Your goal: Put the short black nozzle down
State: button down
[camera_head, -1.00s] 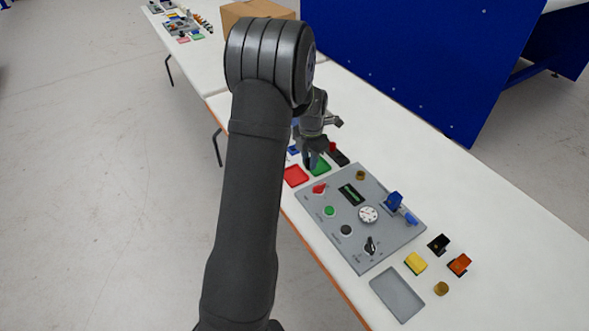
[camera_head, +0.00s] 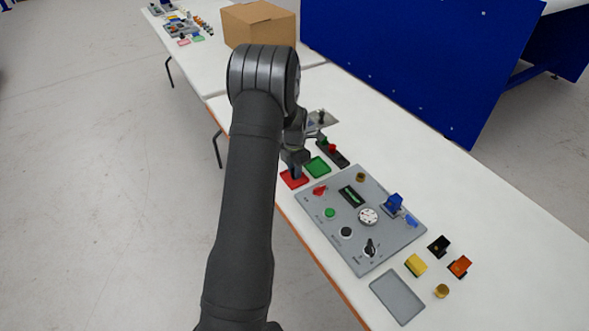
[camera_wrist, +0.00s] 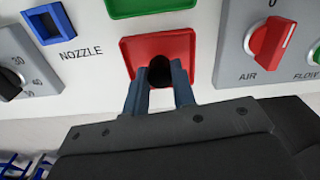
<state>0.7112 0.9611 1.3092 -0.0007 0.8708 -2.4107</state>
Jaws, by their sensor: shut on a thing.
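The short black nozzle (camera_wrist: 160,70) shows in the wrist view as a dark round shape between the two blue-grey fingertips of my gripper (camera_wrist: 160,88). My gripper is shut on it, over the red tray (camera_wrist: 202,42). I cannot tell whether the nozzle touches the tray floor. In the head view my gripper (camera_head: 294,174) is at the red tray (camera_head: 302,183), and the nozzle is hidden there.
A green tray (camera_head: 317,167) lies beside the red one. A blue square holder (camera_wrist: 48,22) sits by the NOZZLE label. The grey control panel (camera_head: 395,245) with a red AIR knob (camera_wrist: 268,45) is close by. A cardboard box (camera_head: 258,24) stands at the back.

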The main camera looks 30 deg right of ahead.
jog(key=shift+f, duration=0.15)
jog(key=c, duration=1.2)
grip_release()
notch_tip(320, 180, up, 12)
jog(key=shift+r, duration=0.15)
